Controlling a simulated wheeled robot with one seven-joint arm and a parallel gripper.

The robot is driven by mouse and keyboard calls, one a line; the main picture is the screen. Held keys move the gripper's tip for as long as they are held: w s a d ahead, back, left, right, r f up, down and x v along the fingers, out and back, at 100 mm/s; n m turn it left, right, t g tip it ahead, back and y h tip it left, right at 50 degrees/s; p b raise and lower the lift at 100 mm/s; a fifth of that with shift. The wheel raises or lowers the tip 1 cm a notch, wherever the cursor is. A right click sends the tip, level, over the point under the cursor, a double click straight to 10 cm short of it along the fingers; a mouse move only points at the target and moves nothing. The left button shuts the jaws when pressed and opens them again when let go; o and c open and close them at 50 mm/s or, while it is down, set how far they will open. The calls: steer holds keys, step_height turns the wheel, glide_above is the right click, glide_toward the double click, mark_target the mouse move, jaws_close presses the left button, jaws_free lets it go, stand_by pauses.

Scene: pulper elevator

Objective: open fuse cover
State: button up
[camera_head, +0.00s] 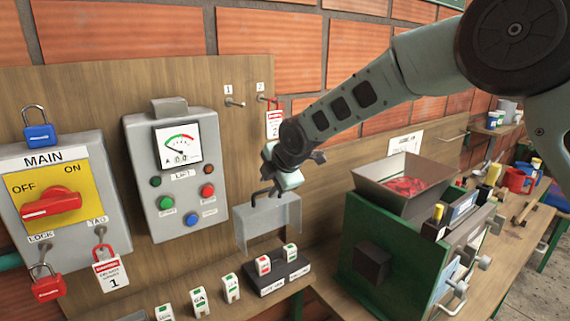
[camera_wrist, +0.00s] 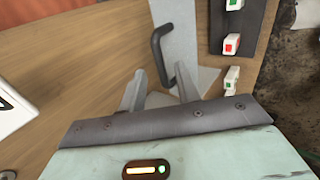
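The fuse cover (camera_head: 268,222) is a pale grey, see-through panel with a black bar handle (camera_head: 262,191) at its upper edge. It stands in front of the wooden board, behind and above a black fuse base (camera_head: 280,276) with two fuses, one red-marked and one green-marked. My gripper (camera_head: 272,168) is just above the handle. In the wrist view my gripper (camera_wrist: 161,88) has its two fingers apart, with the end of the black handle (camera_wrist: 160,50) near the gap between the tips. The cover (camera_wrist: 180,35) also shows there. I cannot tell whether the fingers touch the handle.
The main switch box (camera_head: 50,205) and the meter panel (camera_head: 180,180) are to the left. A red tag (camera_head: 273,123) hangs behind my arm. A green machine with a hopper (camera_head: 405,185) stands close on the right. Several loose fuses (camera_head: 198,300) stand at the front.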

steer(key=b+v, duration=0.4)
steer(key=v, duration=1.1)
steer(key=s+d+f+m+g+h+b, duration=0.1)
steer(key=s+d+f+m, duration=0.3)
steer(key=s+f, duration=0.4)
steer(key=s+d+f+m+g+h+b, duration=0.1)
steer(key=s+d+f+m+g+b, duration=0.2)
steer(key=s+f+m, duration=0.4)
steer(key=s+d+f+m+g+h+b, duration=0.1)
steer(key=s+d+f+m, duration=0.4)
steer(key=s, duration=1.4)
step_height(320, 180, down, 4)
steer(key=shift+s+d+r+m+g+h+b, duration=0.1)
steer(key=shift+s+d+m+g+h+b, duration=0.2)
steer(key=shift+m+g+b, duration=0.35)
